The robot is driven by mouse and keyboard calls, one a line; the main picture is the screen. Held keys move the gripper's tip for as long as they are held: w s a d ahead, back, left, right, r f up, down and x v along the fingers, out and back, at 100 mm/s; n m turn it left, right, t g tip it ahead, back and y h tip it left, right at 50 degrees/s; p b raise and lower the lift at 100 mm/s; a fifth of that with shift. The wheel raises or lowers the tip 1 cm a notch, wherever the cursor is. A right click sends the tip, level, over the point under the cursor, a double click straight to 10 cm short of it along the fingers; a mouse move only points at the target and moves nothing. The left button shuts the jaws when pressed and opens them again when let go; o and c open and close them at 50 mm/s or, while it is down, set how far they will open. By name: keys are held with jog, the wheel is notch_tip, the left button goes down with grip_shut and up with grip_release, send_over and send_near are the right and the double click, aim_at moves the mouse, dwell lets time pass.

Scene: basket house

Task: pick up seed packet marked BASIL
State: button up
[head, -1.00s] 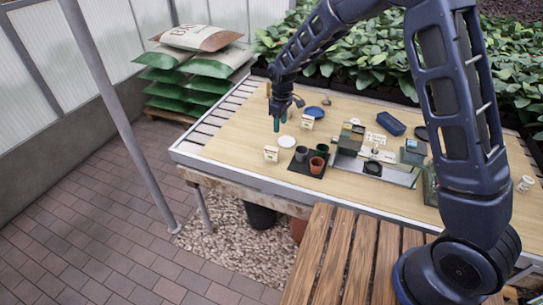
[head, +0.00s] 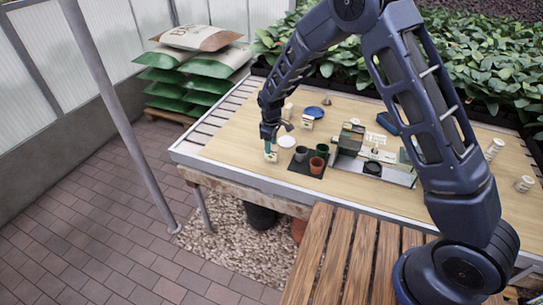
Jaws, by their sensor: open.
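A small pale seed packet (head: 271,157) stands near the front left edge of the wooden table top (head: 232,137). A second pale packet (head: 307,122) stands farther back. The print on both is too small to read, so I cannot tell which is marked BASIL. My gripper (head: 269,152) points down at the front packet, its teal fingertips at the packet's upper part and partly covering it. It is open; I cannot tell whether the fingers touch the packet.
A white disc (head: 287,142) lies just right of my gripper. A dark tray (head: 296,167) with several small pots (head: 317,165) is to the right, then a display stand (head: 347,141). A blue dish (head: 315,111) lies behind. Bare table top is free to the left.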

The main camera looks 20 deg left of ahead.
aim_at(271, 155)
jog(key=shift+f, duration=1.95)
jog(key=c, duration=1.1)
jog(key=shift+o, duration=0.2)
jog(key=shift+r, duration=0.15)
